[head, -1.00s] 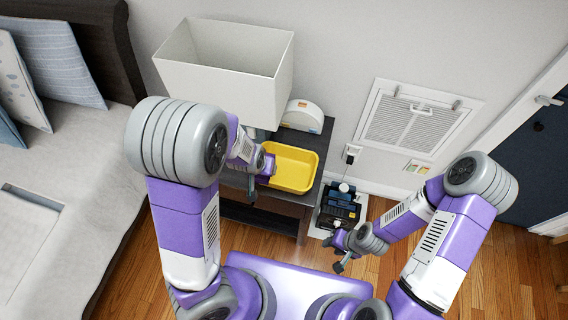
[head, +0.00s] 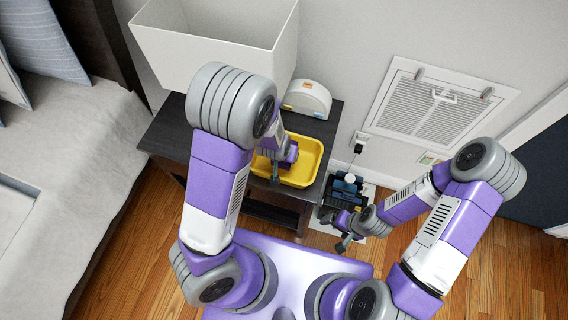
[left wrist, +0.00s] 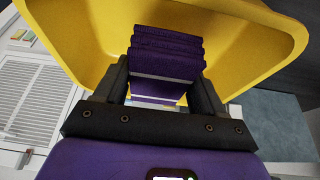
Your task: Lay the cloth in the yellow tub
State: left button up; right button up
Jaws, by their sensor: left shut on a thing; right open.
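The yellow tub (head: 312,160) stands on the dark nightstand. It also fills the upper part of the left wrist view (left wrist: 245,45). The cloth (left wrist: 167,52) is a folded dark purple stack with a pale band. My left gripper (left wrist: 165,88) is shut on the cloth, with the tub's yellow inner surface behind it. In the head view my left gripper (head: 276,170) is at the tub, partly covering its inside; the cloth is hard to make out there. Whether the cloth touches the tub's bottom cannot be told. My right gripper (head: 343,244) is open and empty, low at the right of the nightstand.
A white lampshade (head: 215,40) rises at the back left of the nightstand (head: 170,130). A white rounded device (head: 307,99) stands behind the tub. Dark equipment (head: 345,190) sits on the floor near my right gripper. The bed (head: 75,165) is at the left.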

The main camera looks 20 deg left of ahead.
pick_arm(q)
notch_tip(320, 180, down, 5)
jog(key=shift+w+f+b, duration=0.1)
jog(key=shift+f+b, duration=0.1)
jog(key=shift+b, duration=0.75)
jog(key=shift+r, duration=0.1)
jog(key=shift+f, duration=0.25)
jog(key=o, duration=1)
jog(key=shift+r, duration=0.1)
